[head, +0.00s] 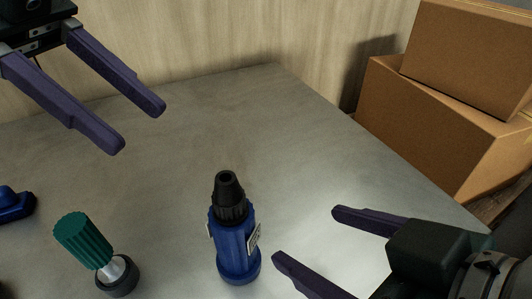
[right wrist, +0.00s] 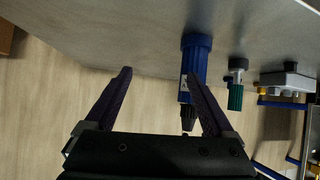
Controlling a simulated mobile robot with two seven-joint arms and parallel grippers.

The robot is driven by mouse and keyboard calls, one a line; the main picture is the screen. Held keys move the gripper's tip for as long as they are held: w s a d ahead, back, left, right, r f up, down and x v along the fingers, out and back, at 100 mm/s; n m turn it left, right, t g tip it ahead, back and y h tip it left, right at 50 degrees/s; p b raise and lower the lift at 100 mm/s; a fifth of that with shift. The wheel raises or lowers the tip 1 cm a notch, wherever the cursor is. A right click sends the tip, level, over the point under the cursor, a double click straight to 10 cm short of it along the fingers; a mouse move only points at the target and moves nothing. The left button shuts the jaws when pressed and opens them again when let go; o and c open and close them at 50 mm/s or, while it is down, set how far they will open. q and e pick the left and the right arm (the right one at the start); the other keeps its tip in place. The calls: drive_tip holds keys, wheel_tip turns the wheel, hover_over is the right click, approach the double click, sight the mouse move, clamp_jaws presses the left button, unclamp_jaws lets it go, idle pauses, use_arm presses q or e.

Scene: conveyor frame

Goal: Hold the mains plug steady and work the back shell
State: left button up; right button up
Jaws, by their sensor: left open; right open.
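The mains plug (head: 236,258) is a blue cylinder standing upright on the grey table, with a pale label on its side. Its black ribbed back shell (head: 229,200) tapers upward at the top. The plug (right wrist: 196,52) also shows in the right wrist view, partly behind one finger. My right gripper (head: 304,232) is open and empty, to the right of the plug; in the right wrist view its fingers (right wrist: 159,76) are spread. My left gripper (head: 144,128) is open and empty, above the table at the upper left, apart from the plug.
A green-handled tool (head: 84,240) leans in a dark round holder (head: 118,277) left of the plug. A blue object (head: 14,205) lies at the left edge. Cardboard boxes (head: 440,125) stand beyond the table's right edge. The table's middle and back are clear.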

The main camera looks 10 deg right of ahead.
sight(250, 241)
drive_tip(key=a+y, duration=0.1)
drive_tip(key=s+a+n+y, duration=0.1)
drive_tip(key=a+n+y, duration=0.1)
drive_tip(key=shift+s+a+r+y, duration=0.2)
drive_tip(key=shift+a+r+y, duration=0.2)
drive_tip(key=shift+w+a, duration=0.1)
drive_tip(key=shift+a, duration=0.05)
drive_tip(key=x, duration=0.9)
drive_tip(key=shift+w+a, duration=0.15)
drive_tip(key=shift+a, duration=0.1)
clamp_jaws()
idle(0.5)
idle(0.7)
